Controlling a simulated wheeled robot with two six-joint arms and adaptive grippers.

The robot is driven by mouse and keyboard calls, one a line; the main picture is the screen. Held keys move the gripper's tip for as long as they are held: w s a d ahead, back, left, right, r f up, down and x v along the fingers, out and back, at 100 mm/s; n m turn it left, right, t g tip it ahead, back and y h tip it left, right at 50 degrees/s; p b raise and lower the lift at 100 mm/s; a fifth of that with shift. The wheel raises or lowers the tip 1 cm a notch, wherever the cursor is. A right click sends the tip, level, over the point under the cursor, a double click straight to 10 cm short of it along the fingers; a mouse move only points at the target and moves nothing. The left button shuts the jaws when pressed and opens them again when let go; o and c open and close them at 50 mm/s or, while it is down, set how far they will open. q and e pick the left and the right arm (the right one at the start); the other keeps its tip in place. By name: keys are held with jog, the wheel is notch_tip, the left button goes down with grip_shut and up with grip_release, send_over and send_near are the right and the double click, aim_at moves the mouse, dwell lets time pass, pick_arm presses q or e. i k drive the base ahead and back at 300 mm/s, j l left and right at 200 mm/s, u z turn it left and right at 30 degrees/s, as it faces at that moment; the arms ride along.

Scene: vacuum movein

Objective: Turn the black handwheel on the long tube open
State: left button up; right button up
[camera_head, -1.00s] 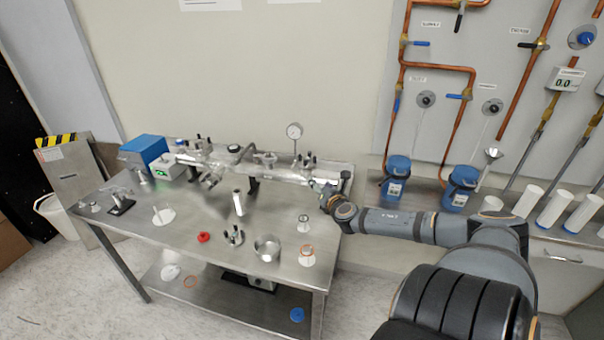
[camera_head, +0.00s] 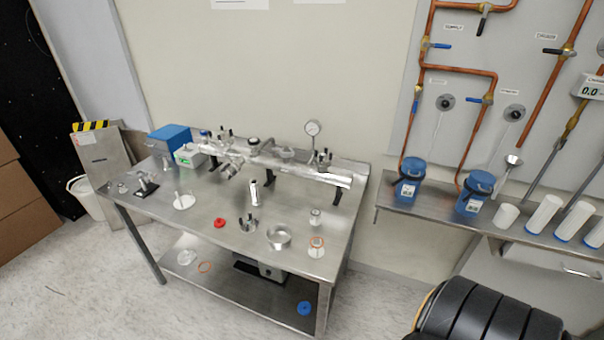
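The long metal tube (camera_head: 308,170) lies along the back of the steel table, raised on dark supports. A small black handwheel (camera_head: 253,141) sits on top of the tube, left of its middle. It is small in the picture, and I cannot tell how far it is turned. A round dial gauge (camera_head: 312,128) stands up from the tube to the right of the handwheel. Neither gripper is in view. Only a dark rounded part of my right arm shows at the lower right, well away from the tube.
The table (camera_head: 213,241) holds a red ring (camera_head: 219,223), a metal ring (camera_head: 279,237) and a blue box (camera_head: 170,139). Blue-lidded containers (camera_head: 410,180) stand on a shelf at right, below copper pipes (camera_head: 457,68). A white bin (camera_head: 86,196) stands left. The floor in front is clear.

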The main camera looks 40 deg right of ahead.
aim_at(252, 141)
jog(key=i+z, duration=0.1)
jog(key=z, duration=0.3)
jog(key=j+z, duration=0.1)
jog(key=z, duration=0.25)
jog(key=i+j+z, duration=0.1)
jog(key=z, duration=0.3)
jog(key=i+j+z, duration=0.25)
jog(key=j, duration=0.35)
jog(key=i+j+z, duration=0.25)
jog(key=j, duration=0.4)
jog(key=j+z, duration=0.25)
jog(key=j, duration=0.35)
jog(key=j+z, duration=0.25)
jog(key=j, duration=0.45)
